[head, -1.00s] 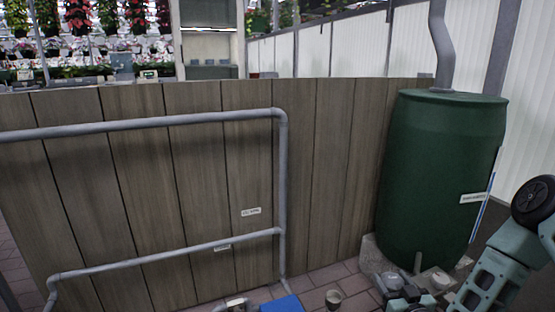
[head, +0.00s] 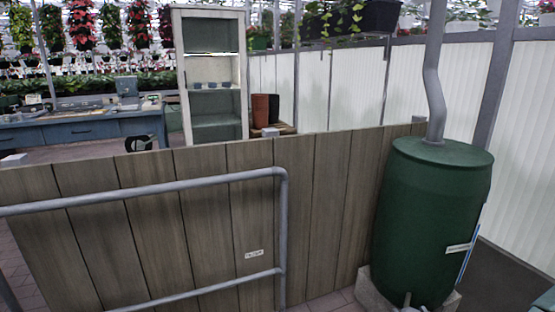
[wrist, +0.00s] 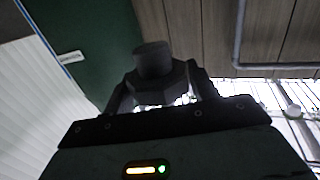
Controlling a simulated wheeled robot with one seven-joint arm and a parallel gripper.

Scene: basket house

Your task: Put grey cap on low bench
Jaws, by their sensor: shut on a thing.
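In the wrist view my gripper (wrist: 157,88) is shut on a dark grey cap (wrist: 152,60). The cap has a round knob and a wider, angular base, and it sits between the two fingers. My gripper is out of the head view. A blue-grey bench (head: 75,132) with a drawer stands at the back left of the head view, beyond the wooden partition. I cannot tell which of these is the low bench.
The wooden partition (head: 210,220) with a grey pipe rail (head: 130,193) crosses the front. A green barrel (head: 430,230) with a downpipe (head: 433,95) stands at right. A white-framed shelf cabinet (head: 182,85) stands behind. Little floor shows.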

